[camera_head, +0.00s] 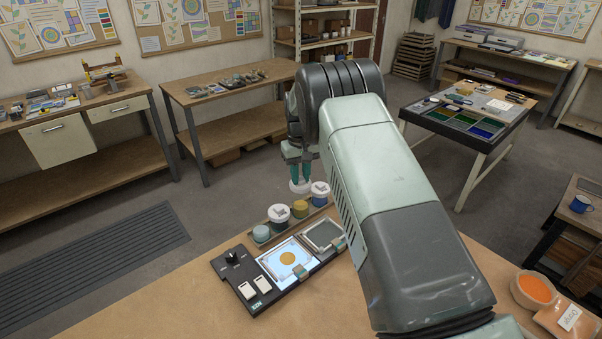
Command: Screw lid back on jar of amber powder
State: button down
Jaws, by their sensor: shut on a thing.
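The jar of amber powder (300,209) stands without a lid in a row of small jars on the work table. My gripper (301,181) points down just above and behind it in the picture. It is shut on a white round lid (299,187), held a little above the amber jar. I cannot tell whether the lid is exactly over the jar's mouth. My arm hides part of the scene on the right.
White-lidded jars (279,214) and (320,192) stand close on either side, with a pale blue jar (261,234) at the left end. A black panel (246,290) with a lit plate lies in front. An orange powder bowl (535,288) is at far right.

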jog(key=n, duration=0.6)
jog(key=shift+f+n, duration=0.3)
jog(key=n, duration=0.6)
jog(key=shift+f, duration=0.3)
jog(key=shift+f+n, duration=0.4)
jog(key=shift+f, duration=1.2)
jog(key=shift+f, duration=0.95)
dwell(0.4)
jog(key=m, duration=0.5)
jog(key=m, duration=0.5)
jog(key=shift+d, duration=0.1)
